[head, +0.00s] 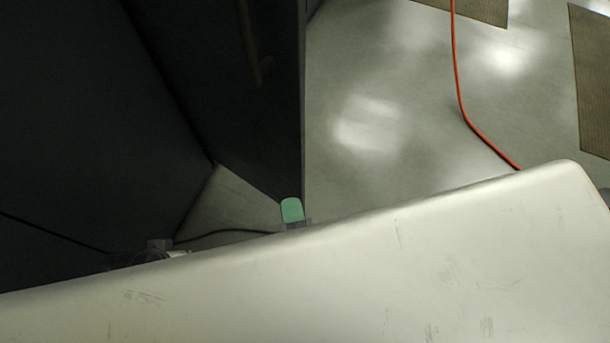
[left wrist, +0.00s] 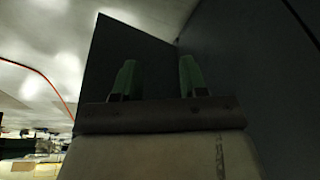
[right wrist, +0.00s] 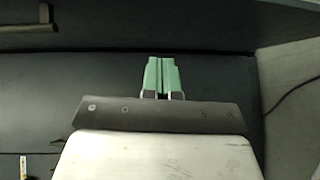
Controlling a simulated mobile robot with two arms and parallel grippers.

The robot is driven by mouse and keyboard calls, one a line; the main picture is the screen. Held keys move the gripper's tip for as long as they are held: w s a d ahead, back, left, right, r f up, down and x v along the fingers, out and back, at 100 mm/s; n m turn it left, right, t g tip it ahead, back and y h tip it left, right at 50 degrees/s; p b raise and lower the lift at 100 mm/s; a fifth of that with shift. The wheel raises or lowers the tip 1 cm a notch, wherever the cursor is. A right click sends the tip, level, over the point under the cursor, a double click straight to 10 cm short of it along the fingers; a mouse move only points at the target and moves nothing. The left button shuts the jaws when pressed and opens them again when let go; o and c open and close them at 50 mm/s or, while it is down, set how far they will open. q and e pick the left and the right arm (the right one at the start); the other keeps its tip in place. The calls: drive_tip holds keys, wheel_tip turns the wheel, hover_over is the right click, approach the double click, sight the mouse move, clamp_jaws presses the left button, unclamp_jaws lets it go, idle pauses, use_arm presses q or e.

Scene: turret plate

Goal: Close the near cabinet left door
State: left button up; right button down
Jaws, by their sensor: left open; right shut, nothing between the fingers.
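A dark door panel (head: 235,80) with a faint bar handle (head: 252,45) stands at an angle to another dark cabinet face (head: 80,110) in the head view. I take the panel with the handle to be the left door. My right gripper (head: 291,210) shows one green finger near the door's lower outer corner. In the right wrist view its fingers (right wrist: 161,76) are together and empty, before a dark panel (right wrist: 90,90); contact is unclear. My left gripper (left wrist: 158,78) is open and empty in the left wrist view, with a dark panel (left wrist: 105,60) behind it.
Grey floor (head: 390,110) lies open right of the door, with an orange cable (head: 461,100) and brown mats (head: 595,80). A dark cable (head: 235,231) lies on the floor below the door. A bar handle (right wrist: 30,27) shows top left in the right wrist view.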

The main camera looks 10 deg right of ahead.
wheel_tip(320, 180, up, 2)
drive_tip(key=t+h, duration=0.1)
drive_tip(key=p, duration=0.1)
approach(295, 131)
drive_tip(key=w+a, duration=0.2)
drive_tip(key=w, duration=0.2)
drive_tip(key=shift+w+d+r+p, duration=0.2)
drive_tip(key=shift+w+d+p, duration=0.1)
drive_tip(key=shift+w+d, duration=0.55)
use_arm(q)
drive_tip(key=shift+w+d+f, duration=0.1)
drive_tip(key=shift+w+f, duration=0.05)
drive_tip(key=shift+f, duration=0.2)
use_arm(e)
drive_tip(key=shift+w+d+f, duration=0.1)
drive_tip(key=shift+w+d, duration=0.3)
